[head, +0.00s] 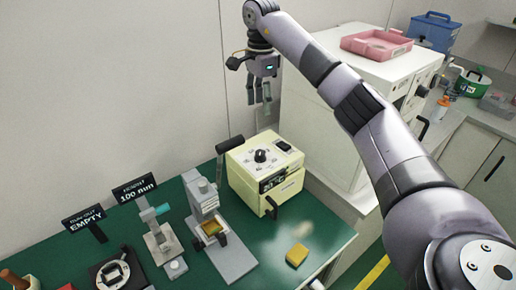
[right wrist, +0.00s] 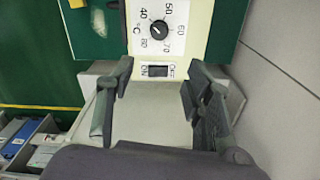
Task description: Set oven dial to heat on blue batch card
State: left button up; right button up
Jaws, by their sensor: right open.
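The cream oven (head: 265,172) stands on the green bench, its black round dial (head: 261,156) on the sloping top panel with a dark switch beside it. In the right wrist view the dial (right wrist: 158,28) shows close up, ringed by numbers 40 to 80 and °C; I cannot surely read its pointer. The ON/OFF switch (right wrist: 158,71) lies below it. My right gripper (head: 263,104) is open and empty, fingers pointing down, above and behind the oven, touching nothing. Its fingers (right wrist: 160,85) frame the switch in the wrist view. I cannot make out a blue batch card. My left gripper is out of view.
Left of the oven stand a grey press-like device (head: 208,225), a smaller gauge stand (head: 160,238) and black signs, one reading EMPTY (head: 85,222). A yellow block (head: 297,255) lies in front. A white cabinet (head: 350,105) with a pink tray (head: 376,43) stands right of the oven.

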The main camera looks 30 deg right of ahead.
aim_at(260, 152)
notch_tip(260, 152, down, 16)
jog(key=p, duration=0.3)
jog(key=shift+s+a+r+p, duration=0.1)
jog(key=shift+r+p, duration=0.15)
jog(key=shift+p, duration=0.15)
jog(key=shift+f, duration=0.75)
jog(key=shift+c, duration=0.3)
grip_shut()
